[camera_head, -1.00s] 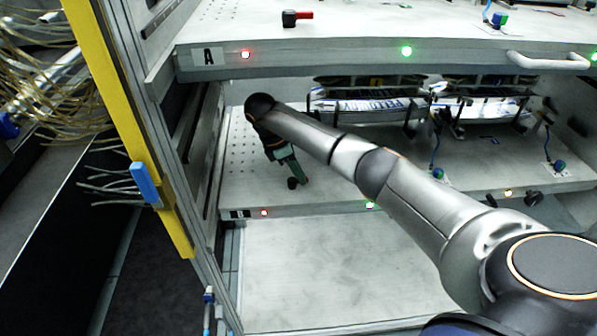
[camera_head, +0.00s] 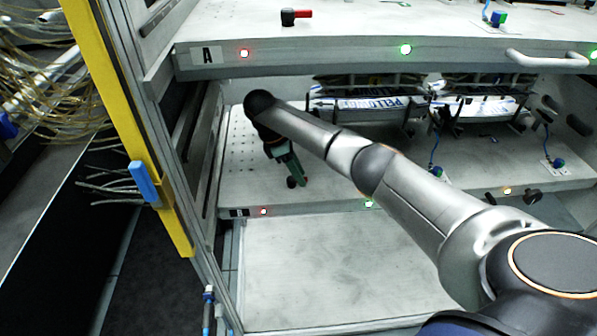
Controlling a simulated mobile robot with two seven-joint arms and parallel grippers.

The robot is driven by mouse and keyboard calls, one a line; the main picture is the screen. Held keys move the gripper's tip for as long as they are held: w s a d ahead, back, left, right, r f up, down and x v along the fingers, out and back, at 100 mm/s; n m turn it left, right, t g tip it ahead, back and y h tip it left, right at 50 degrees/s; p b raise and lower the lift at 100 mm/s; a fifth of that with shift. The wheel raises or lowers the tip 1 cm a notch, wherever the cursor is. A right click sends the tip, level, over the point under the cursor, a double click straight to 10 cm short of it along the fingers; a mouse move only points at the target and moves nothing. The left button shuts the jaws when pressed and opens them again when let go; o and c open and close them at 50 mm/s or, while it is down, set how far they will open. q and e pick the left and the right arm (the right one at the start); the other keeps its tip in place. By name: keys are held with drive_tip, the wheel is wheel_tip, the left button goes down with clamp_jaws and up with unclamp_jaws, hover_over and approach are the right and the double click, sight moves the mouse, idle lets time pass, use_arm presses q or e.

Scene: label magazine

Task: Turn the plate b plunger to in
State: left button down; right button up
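Plate B (camera_head: 245,194) is the lower pale shelf, with a dark label, a red light and a green light on its front edge. A small dark knob (camera_head: 291,182), which looks like the plate B plunger, sits near that edge. My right gripper (camera_head: 299,178), with greenish fingers, points down at the knob, close beside or touching it. I cannot tell whether the fingers are open or shut on it; they are small and seen from above. The plunger's body is mostly hidden by the gripper and wrist. My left gripper is not in view.
Plate A (camera_head: 330,59) lies above, carrying a red and black plunger (camera_head: 296,17); a metal handle (camera_head: 548,60) is on its front. Printed label packs (camera_head: 372,104) stand behind my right arm. A yellow post (camera_head: 120,120) and the rack's side frame bound the left.

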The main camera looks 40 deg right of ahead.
drive_tip(key=shift+o, duration=0.5)
drive_tip(key=shift+n, duration=0.3)
